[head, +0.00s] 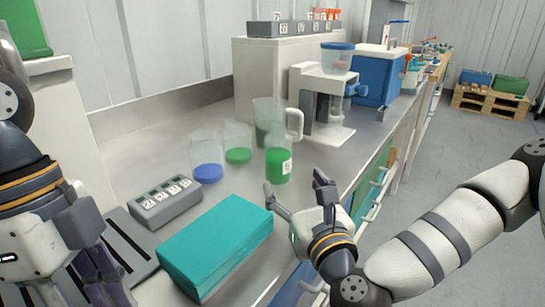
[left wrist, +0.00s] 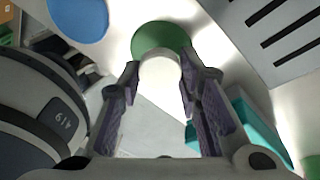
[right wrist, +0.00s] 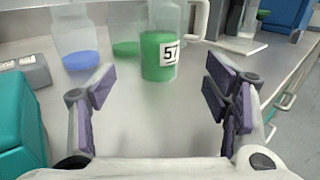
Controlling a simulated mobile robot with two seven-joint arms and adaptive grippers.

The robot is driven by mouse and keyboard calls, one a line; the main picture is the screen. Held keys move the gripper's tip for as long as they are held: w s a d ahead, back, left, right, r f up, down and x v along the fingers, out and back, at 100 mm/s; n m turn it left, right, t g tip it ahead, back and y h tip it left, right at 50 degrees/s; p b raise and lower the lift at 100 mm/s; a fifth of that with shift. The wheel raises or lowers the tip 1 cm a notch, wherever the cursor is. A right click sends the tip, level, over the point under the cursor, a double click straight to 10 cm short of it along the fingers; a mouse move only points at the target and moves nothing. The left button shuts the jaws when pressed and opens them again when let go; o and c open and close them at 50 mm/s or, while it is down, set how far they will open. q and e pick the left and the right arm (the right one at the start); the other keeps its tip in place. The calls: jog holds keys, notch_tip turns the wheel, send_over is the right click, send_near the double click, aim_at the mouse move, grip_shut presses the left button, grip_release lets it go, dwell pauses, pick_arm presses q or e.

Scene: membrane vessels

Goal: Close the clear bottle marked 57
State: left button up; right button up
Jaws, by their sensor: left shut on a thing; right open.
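The clear bottle marked 57 (head: 279,164) stands upright on the counter with green contents; it also shows in the right wrist view (right wrist: 160,55), its top cut off there. My right gripper (head: 296,188) is open and empty in front of the bottle, apart from it. In the right wrist view the open fingers (right wrist: 160,88) frame the bottle's lower part. My left gripper (left wrist: 158,88) is shut on a pale round-ended piece (left wrist: 160,72). A green disc (left wrist: 158,35) shows right behind that piece; I cannot tell whether they are joined. In the head view the left fingertips are cut off.
Clear vessels with blue (head: 207,172) and green (head: 238,155) contents and a handled jug (head: 268,110) stand near the bottle. A teal box (head: 215,248), a grey labelled block (head: 165,203) and a slotted rack (head: 125,240) lie in front. A white machine (head: 318,100) stands behind.

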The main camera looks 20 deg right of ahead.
aim_at(279, 125)
pick_arm(q)
jog(key=shift+r, duration=0.15)
pick_arm(e)
jog(key=w, duration=0.5)
pick_arm(q)
jog(key=shift+r, duration=0.35)
pick_arm(e)
jog(key=w, duration=0.4)
jog(key=shift+w+r, duration=0.2)
jog(key=shift+r, duration=0.1)
jog(key=shift+w, duration=0.45)
